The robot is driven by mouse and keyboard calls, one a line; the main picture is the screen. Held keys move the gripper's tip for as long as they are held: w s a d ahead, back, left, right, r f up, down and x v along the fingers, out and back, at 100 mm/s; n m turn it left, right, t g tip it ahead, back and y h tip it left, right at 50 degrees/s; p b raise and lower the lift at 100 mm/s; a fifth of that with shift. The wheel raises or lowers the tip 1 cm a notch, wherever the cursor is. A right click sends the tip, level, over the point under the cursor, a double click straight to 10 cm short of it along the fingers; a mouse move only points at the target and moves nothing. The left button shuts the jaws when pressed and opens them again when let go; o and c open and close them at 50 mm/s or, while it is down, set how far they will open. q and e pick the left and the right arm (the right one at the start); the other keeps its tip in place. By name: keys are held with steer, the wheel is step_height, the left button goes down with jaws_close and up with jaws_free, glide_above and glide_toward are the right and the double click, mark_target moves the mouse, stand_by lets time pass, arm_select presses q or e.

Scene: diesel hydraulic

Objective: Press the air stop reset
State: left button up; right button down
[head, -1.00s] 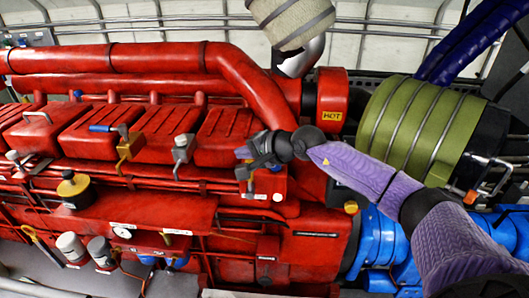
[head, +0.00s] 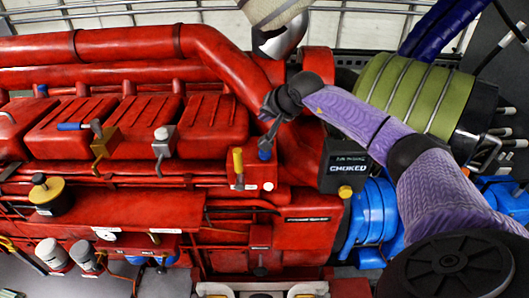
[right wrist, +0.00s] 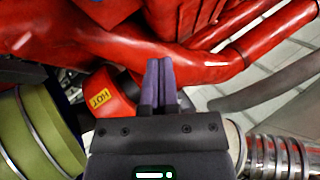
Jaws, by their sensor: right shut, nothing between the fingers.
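No label in view reads air stop reset, so I cannot tell for certain which control it is. A small red block (head: 251,178) on the engine's side carries a yellow upright handle (head: 238,161) and a blue-capped knob (head: 264,148), both upright. My right gripper (head: 268,132) is just above the blue knob in the head view, pointing down-left; whether it touches cannot be told. Its fingers are shut and empty; in the right wrist view the closed purple fingers (right wrist: 160,82) point at red engine parts. The block and knob are not clear there. My left gripper is out of view.
A black box marked CHOKED (head: 346,168) sits right of the block, under my right arm. Other levers, a blue-handled one (head: 75,126) and a white-knobbed one (head: 161,135), stand to the left. A red HOT collar (right wrist: 107,98) and a green wrapped drum (right wrist: 38,130) are near the wrist.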

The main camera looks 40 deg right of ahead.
step_height(320, 180, down, 8)
steer(key=b, duration=0.5)
steer(key=shift+b, duration=0.3)
stand_by(1.4)
steer(key=shift+f+b, duration=0.35)
steer(key=shift+b, duration=0.1)
steer(key=shift+f+b, duration=0.6)
stand_by(0.5)
stand_by(0.4)
steer(key=shift+r+p, duration=0.7)
steer(key=shift+r, duration=0.35)
step_height(320, 180, up, 5)
steer(key=p, duration=0.3)
steer(key=shift+p, duration=0.3)
